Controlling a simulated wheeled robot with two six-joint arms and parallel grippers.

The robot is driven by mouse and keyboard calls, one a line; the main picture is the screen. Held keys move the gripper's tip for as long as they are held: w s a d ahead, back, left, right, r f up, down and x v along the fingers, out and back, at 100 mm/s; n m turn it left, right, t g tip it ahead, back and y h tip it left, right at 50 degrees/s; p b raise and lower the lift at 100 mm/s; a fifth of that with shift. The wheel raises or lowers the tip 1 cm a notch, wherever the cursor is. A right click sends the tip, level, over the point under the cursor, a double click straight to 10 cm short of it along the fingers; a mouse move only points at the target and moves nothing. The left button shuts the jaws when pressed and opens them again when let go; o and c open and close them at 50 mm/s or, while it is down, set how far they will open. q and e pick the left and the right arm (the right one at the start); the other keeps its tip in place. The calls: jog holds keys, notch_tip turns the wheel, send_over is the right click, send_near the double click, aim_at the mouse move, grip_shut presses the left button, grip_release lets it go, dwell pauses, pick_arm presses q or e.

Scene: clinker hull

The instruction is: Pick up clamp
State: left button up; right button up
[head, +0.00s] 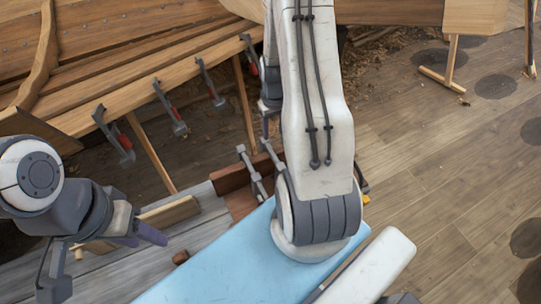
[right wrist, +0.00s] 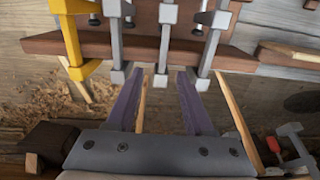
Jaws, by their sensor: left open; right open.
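Several bar clamps hang on a brown wooden rail in the right wrist view: a yellow one (right wrist: 72,42) at the left and grey ones (right wrist: 116,45) to its right. One grey clamp (right wrist: 165,45) has its lower end between the fingertips of my right gripper (right wrist: 160,76). The gripper is open; contact cannot be told. In the head view, grey clamps (head: 252,172) show left of my right arm, which hides the right gripper and most of the rail. My left gripper (head: 105,258) is open and empty at the lower left, away from these clamps.
Several red-handled clamps (head: 171,108) grip the hull plank (head: 150,90) at the upper left. A light blue surface (head: 205,268) lies below my right arm. A wooden block (head: 168,213) rests on the grey bench (head: 205,235). The floor at right is mostly clear.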

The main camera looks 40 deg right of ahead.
send_over(271, 151)
jog(key=f, duration=0.4)
jog(key=shift+s+d+f, duration=0.3)
jog(key=shift+d+f, duration=0.05)
jog(key=shift+f, duration=0.05)
jog(key=shift+w+a+f, duration=0.15)
jog(key=shift+f, duration=1.2)
jog(key=shift+w+a+f, duration=0.1)
jog(key=shift+w+f, duration=0.05)
jog(key=shift+f, duration=1.2)
grip_shut()
jog(key=shift+r, duration=0.1)
